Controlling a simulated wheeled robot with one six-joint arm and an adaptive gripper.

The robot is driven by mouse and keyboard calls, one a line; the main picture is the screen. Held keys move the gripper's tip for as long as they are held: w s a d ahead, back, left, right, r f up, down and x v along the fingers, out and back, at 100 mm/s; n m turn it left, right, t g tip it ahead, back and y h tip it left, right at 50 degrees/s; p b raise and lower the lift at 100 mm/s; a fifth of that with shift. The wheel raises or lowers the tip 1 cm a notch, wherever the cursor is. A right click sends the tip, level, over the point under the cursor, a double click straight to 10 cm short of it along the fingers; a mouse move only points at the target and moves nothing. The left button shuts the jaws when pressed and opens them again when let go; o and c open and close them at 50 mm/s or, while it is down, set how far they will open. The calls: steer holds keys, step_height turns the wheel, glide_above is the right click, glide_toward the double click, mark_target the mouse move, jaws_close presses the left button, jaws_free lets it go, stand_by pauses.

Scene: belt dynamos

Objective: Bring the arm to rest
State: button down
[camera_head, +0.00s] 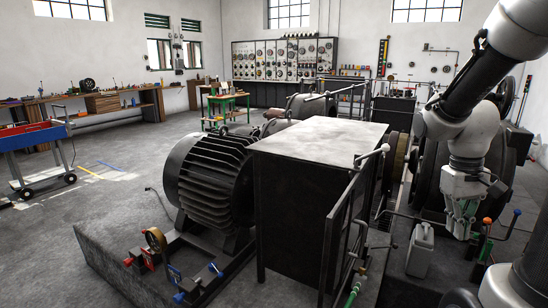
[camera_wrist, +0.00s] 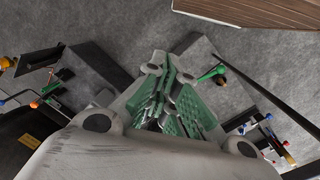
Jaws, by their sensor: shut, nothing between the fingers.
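My gripper (camera_head: 462,228) hangs pointing down at the right of the head view, below my grey and black arm. Its green-padded fingers are shut with nothing between them. In the wrist view my gripper (camera_wrist: 168,98) shows its green ribbed fingers close together over the grey floor and plinth. A grey canister (camera_head: 421,248) stands just left of and below the fingers in the head view. I cannot tell whether the fingers touch anything there.
A dark box-shaped cabinet (camera_head: 310,185) and a finned black motor (camera_head: 212,180) stand in the middle. Railings (camera_head: 345,225) run beside the cabinet. Orange- and blue-tipped levers (camera_head: 505,222) stand right of my gripper. Open floor (camera_head: 125,165) lies to the left, near a blue cart (camera_head: 35,140).

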steer(key=s+a+r+n+t+y, duration=0.1)
steer(key=s+a+r+t, duration=0.4)
steer(key=r, duration=0.5)
steer(key=s+a, duration=0.2)
steer(key=a, duration=0.1)
steer(key=shift+s+a, duration=0.15)
steer(key=shift+a, duration=0.15)
steer(key=shift+r, duration=0.1)
